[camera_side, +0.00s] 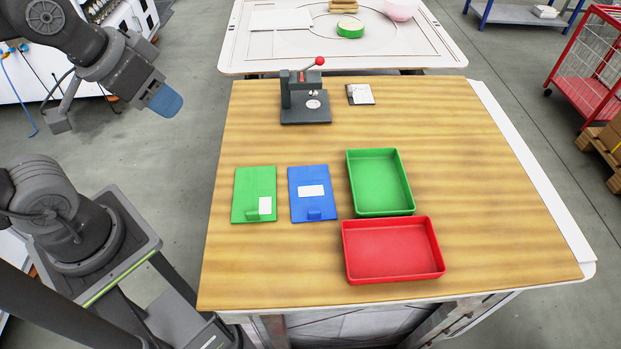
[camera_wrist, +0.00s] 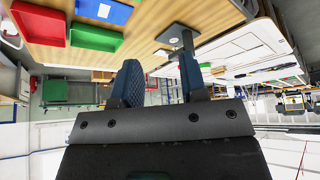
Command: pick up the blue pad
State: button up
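The blue pad (camera_side: 313,207) lies flat on the wooden table, between a green pad (camera_side: 246,190) on its left and the green tray (camera_side: 380,210) on its right. It has a white label and a small raised blue tab at its near edge. In the wrist view, part of the blue pad (camera_wrist: 88,10) shows at the top edge. My gripper (camera_side: 166,101) is raised left of the table, well away from the pad. In the wrist view, the two blue fingers of my gripper (camera_wrist: 160,82) stand apart with nothing between them.
A red tray (camera_side: 395,274) stands in front of the green tray. A dark press (camera_side: 306,112) with a red-knobbed lever stands at the back, beside a small dark plate with a white label (camera_side: 361,94). Bare wood is free at the right and front left.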

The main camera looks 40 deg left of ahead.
jog(key=m+g, duration=0.6)
jog(key=m, duration=0.2)
send_over(311, 211)
notch_tip(311, 211, down, 7)
notch_tip(311, 211, down, 9)
jog(key=shift+w+r, duration=0.1)
jog(key=shift+r, duration=0.1)
notch_tip(311, 211, down, 5)
jog(key=shift+f, duration=0.1)
grip_shut()
